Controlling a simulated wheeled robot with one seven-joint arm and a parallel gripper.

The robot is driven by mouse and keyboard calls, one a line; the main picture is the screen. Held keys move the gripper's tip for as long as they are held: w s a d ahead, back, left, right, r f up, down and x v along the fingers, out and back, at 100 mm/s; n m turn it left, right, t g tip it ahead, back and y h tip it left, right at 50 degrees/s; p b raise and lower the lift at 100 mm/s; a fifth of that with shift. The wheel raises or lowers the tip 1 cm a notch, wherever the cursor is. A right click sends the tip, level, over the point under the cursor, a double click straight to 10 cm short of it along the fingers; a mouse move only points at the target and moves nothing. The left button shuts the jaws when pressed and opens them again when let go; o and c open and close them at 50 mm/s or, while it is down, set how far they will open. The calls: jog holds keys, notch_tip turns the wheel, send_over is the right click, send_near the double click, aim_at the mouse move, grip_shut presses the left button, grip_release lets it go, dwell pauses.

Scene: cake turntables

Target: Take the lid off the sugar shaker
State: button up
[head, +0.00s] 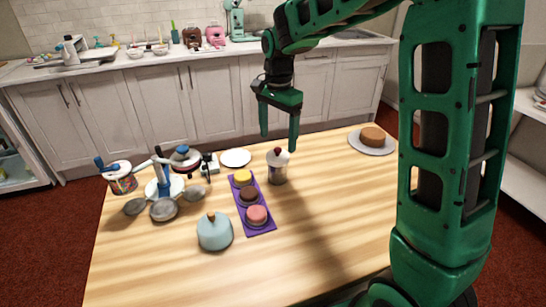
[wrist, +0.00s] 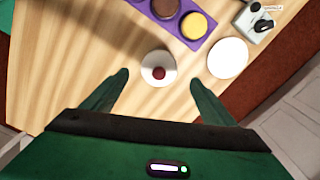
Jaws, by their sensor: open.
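The sugar shaker (head: 277,173) stands upright on the wooden table, a clear-looking jar with a pale lid (head: 278,157) and a dark red knob on top. In the wrist view the lid (wrist: 154,63) shows from above as a white disc with the red knob (wrist: 159,72) near its middle. The lid is on the shaker. My gripper (head: 278,138) is open and empty above the shaker. In the wrist view its two fingers (wrist: 160,78) point down on either side of the lid, apart from it.
A purple tray (head: 264,228) with several small cakes lies left of the shaker. A white plate (head: 236,157) is behind it. A cake on a turntable (head: 372,148) is at the right. The table's right middle is clear.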

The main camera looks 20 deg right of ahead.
aim_at(278, 149)
jog(key=shift+f, duration=2.85)
jog(key=shift+c, duration=0.6)
jog(key=c, duration=1)
